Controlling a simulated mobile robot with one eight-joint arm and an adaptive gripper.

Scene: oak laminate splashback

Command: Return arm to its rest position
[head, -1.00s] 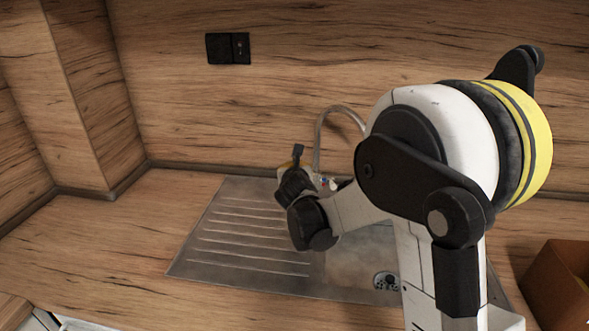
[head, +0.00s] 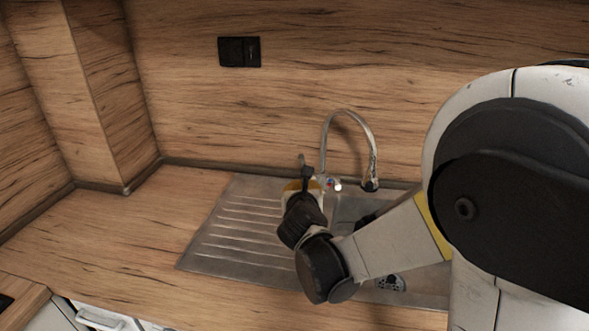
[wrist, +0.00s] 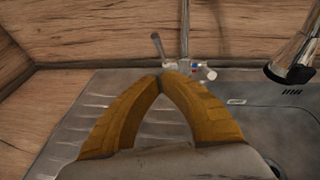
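My gripper (wrist: 163,80) shows in the wrist view as two yellow fingers whose tips meet, with nothing between them. It is shut and empty, pointing towards the tap (wrist: 186,68) at the back of the sink. In the head view only a bit of yellow at my gripper (head: 291,186) shows past my dark wrist. My arm reaches over the sink from the right, with its large white and black joint close to the camera. The fingertips are hidden in the head view.
A steel sink (head: 222,240) with a ribbed drainboard is set in the wooden counter (head: 110,235). The tap (head: 349,114) arches up behind it. A black socket (head: 239,52) is on the splashback. The counter on the left is clear.

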